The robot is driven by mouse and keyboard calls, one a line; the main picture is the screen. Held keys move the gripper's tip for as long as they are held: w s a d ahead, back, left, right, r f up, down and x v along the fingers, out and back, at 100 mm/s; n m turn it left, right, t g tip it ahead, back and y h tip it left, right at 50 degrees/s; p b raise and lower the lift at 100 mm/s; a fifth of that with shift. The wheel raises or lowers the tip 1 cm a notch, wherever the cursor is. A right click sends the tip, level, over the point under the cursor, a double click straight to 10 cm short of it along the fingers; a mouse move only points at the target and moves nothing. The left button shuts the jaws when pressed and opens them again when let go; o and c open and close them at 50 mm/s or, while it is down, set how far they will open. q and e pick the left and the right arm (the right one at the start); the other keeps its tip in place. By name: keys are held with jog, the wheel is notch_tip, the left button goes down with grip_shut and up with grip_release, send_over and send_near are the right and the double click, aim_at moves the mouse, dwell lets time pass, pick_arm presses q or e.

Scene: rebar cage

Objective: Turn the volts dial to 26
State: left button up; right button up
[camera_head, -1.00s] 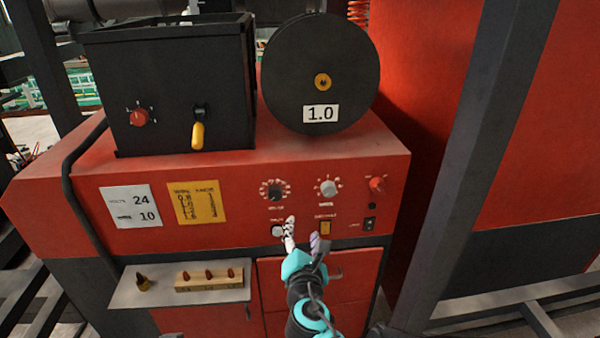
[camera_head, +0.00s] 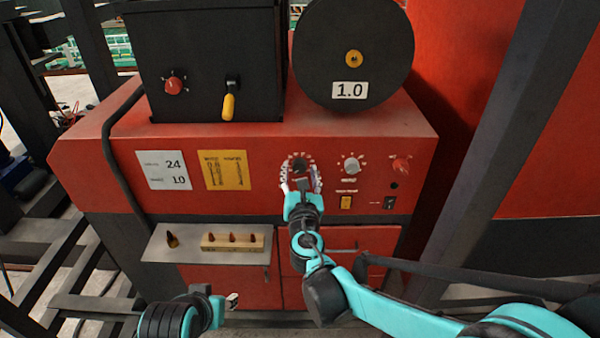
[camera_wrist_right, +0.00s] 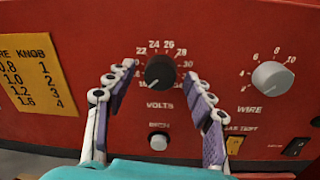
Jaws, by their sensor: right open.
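The black volts dial (camera_wrist_right: 159,72) is in the upper middle of the right wrist view, with printed numbers from about 20 to 30 around it. I cannot read its pointer surely. In the head view the dial (camera_head: 300,163) shows just above my right gripper (camera_head: 301,182). In the right wrist view my right gripper (camera_wrist_right: 158,80) is open, one finger on either side of the dial, with gaps between fingers and dial. A white card (camera_head: 164,170) shows 24 and 10. My left gripper (camera_head: 231,299) is low at the left, its jaws too small to judge.
A grey wire knob (camera_wrist_right: 272,78) is right of the volts dial, and a white button (camera_wrist_right: 158,141) is below it. A shelf (camera_head: 170,245) juts out at lower left.

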jog(key=c, duration=1.2)
jog(key=shift+o, duration=0.2)
